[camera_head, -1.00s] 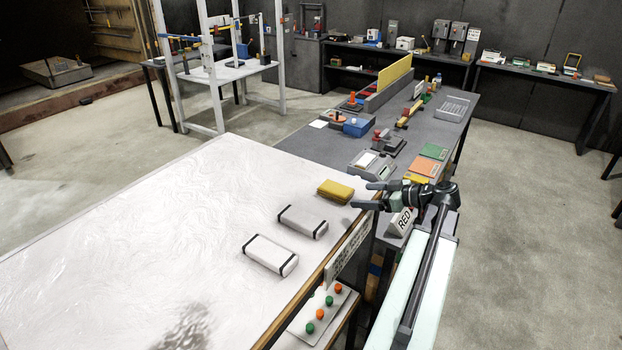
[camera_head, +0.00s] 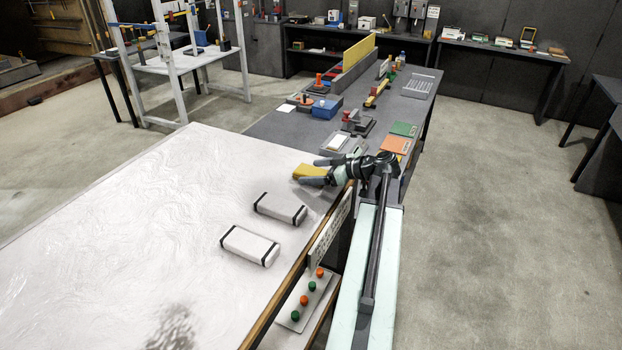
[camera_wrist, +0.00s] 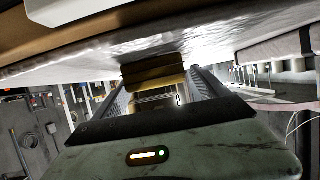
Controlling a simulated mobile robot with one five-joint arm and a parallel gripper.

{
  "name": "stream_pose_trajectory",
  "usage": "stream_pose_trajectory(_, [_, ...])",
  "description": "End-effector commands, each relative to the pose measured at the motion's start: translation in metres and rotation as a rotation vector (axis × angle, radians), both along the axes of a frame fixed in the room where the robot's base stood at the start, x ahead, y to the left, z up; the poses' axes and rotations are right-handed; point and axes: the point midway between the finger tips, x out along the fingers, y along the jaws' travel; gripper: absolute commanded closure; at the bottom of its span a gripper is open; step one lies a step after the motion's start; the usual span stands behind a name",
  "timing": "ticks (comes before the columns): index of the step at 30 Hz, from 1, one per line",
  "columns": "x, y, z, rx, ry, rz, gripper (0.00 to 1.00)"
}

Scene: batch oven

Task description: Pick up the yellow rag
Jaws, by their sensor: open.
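The yellow rag (camera_head: 301,171) is a folded block lying on the white tabletop (camera_head: 150,215), near its right back corner. My gripper (camera_head: 313,172) is open, just above the tabletop edge, with its fingers pointing left at the rag. The fingers and hand hide part of the rag's right side. In the wrist view the rag (camera_wrist: 153,75) shows straight ahead, between the tips of my open gripper (camera_wrist: 158,86). I cannot tell whether a finger touches it.
Two white blocks with black bands, one nearer (camera_head: 250,246) and one farther (camera_head: 280,209), lie on the tabletop in front of the rag. A dark workbench (camera_head: 270,125) with several tools stands behind. A button panel (camera_head: 308,300) is below the table edge.

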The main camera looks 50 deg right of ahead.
Motion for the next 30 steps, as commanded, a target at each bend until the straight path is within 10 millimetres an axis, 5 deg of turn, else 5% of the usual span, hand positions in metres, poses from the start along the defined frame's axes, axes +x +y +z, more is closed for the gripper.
stream_pose_trajectory(8, [0.011,0.003,-0.005,0.0,0.0,-0.001,0.15])
stream_pose_trajectory(15, [0.01,0.002,-0.005,0.0,0.0,-0.001,0.79])
stream_pose_trajectory(30, [0.01,0.002,0.015,0.0,0.0,-0.002,0.81])
